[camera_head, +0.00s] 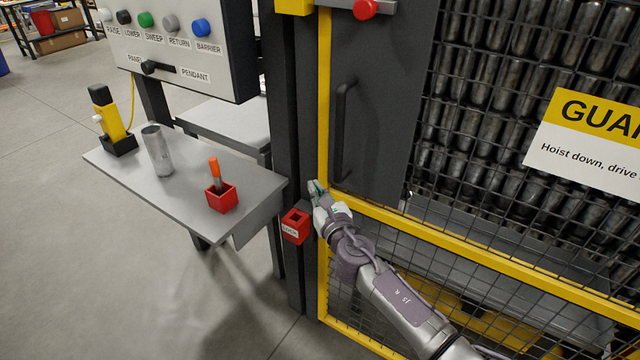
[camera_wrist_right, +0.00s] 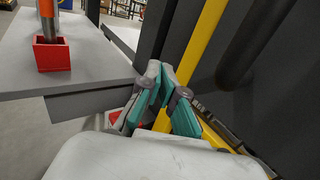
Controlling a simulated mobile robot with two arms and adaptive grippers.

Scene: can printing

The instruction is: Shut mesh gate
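The mesh gate has a yellow frame (camera_head: 323,100), a dark panel with a vertical black handle (camera_head: 342,130), and wire mesh. Its left edge stands close beside a dark post (camera_head: 287,130); I cannot tell whether they touch. My right gripper (camera_head: 316,187) is at this left edge, below the handle, near the frame's middle bar. In the right wrist view its teal-padded fingers (camera_wrist_right: 162,75) come together at the tips, with nothing clearly held between them. The yellow frame (camera_wrist_right: 205,45) and handle (camera_wrist_right: 245,45) show just beyond. My left gripper is out of view.
A red box (camera_head: 296,226) is on the post left of my gripper. A grey shelf (camera_head: 250,180) holds a metal can (camera_head: 157,150), a red holder (camera_head: 221,197) and a yellow-black device (camera_head: 110,122). A control panel (camera_head: 185,55) hangs above. Open floor lies left.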

